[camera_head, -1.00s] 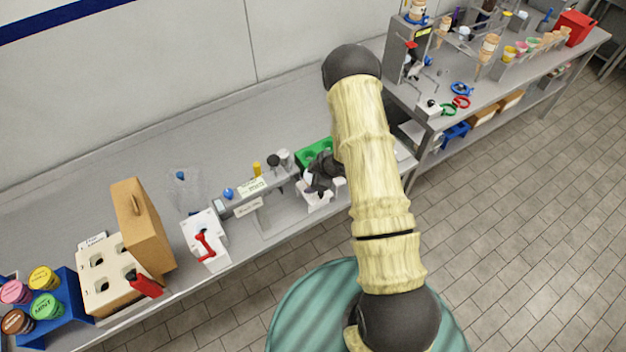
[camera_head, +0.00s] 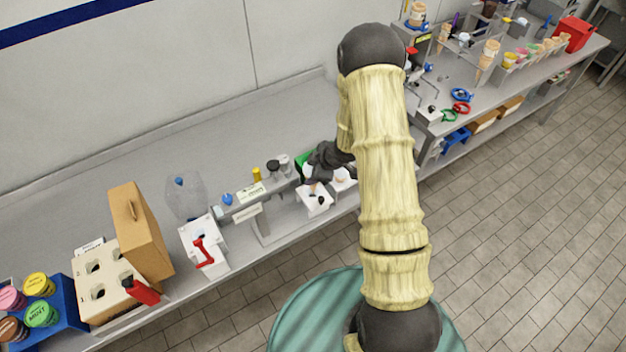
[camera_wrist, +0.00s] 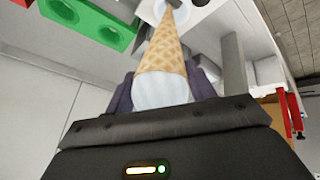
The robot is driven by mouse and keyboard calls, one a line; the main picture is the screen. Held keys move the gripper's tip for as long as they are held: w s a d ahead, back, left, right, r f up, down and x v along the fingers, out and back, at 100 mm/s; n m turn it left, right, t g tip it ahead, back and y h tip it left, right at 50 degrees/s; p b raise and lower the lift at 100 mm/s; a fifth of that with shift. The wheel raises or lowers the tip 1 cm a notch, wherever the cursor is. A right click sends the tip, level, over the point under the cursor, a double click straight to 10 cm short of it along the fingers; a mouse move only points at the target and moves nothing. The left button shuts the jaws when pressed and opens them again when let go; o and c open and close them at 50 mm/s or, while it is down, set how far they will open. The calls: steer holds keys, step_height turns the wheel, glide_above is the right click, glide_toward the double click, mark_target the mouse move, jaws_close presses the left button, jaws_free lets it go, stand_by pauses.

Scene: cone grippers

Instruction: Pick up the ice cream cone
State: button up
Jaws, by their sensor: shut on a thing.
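The ice cream cone (camera_wrist: 168,52) shows in the wrist view, a tan waffle-patterned cone with a smooth white wide end (camera_wrist: 160,92) near my palm. Its narrow tip points away, toward a white block (camera_wrist: 199,12), and I cannot tell if they touch. My gripper (camera_wrist: 163,84) is shut on the cone, with dark fingers on both sides of it. In the head view my gripper (camera_head: 316,167) is over the counter's front part beside the green holder. I cannot make out the held cone clearly there.
The green holder with round holes (camera_head: 303,158) is close by and shows in the wrist view (camera_wrist: 95,25). White blocks (camera_head: 315,198) stand at the counter's front edge. A tan box (camera_head: 138,228) and white red-handled device (camera_head: 203,246) stand left. The back counter (camera_head: 200,143) is clear.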

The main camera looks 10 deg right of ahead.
step_height(320, 180, up, 12)
steer(key=shift+f+p, duration=0.1)
steer(key=shift+p, duration=1.15)
steer(key=shift+d, duration=0.1)
